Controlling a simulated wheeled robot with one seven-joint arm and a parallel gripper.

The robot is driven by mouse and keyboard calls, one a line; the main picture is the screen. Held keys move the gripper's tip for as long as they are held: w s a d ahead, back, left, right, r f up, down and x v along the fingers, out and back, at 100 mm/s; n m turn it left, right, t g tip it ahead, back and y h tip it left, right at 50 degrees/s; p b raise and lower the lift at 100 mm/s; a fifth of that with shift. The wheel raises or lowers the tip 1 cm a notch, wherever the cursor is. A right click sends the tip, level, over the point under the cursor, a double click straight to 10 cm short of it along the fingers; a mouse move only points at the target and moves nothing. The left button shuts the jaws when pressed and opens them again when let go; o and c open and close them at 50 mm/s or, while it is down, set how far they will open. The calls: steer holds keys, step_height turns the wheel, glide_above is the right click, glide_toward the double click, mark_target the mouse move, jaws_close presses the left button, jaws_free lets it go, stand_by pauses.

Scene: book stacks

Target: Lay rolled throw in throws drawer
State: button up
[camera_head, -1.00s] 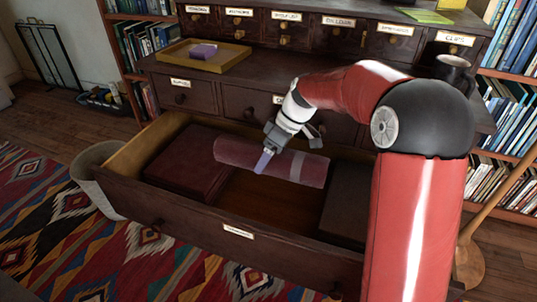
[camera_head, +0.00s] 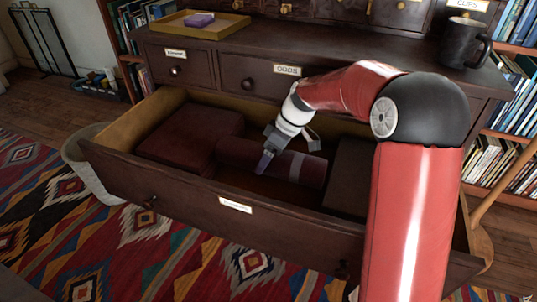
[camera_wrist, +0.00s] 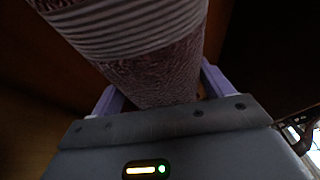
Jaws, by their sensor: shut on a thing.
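The rolled throw (camera_head: 310,170) is a dark maroon cylinder with a pale striped band near its right end. It lies level, down inside the open drawer (camera_head: 290,237), between two dark blocks. My gripper (camera_head: 268,158) reaches in from above and is shut around the throw's middle. In the wrist view the throw (camera_wrist: 160,75) sits between the two lilac fingers (camera_wrist: 158,95), its striped band toward the top. Whether the throw touches the drawer floor is hidden. The label on the drawer front is too small to read.
A dark red box-like block (camera_head: 190,138) fills the drawer's left side and another dark block (camera_head: 350,178) its right. A black mug (camera_head: 463,43) and a yellow tray (camera_head: 199,24) stand on the cabinet top. A pale basket (camera_head: 88,165) stands beside the drawer's left end.

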steer(key=shift+f+b, duration=1.15)
steer(key=shift+f, duration=1.1)
steer(key=o, duration=1.1)
steer(key=shift+o, duration=0.2)
steer(key=shift+r+p, duration=4.2)
steer(key=shift+r, duration=1.8)
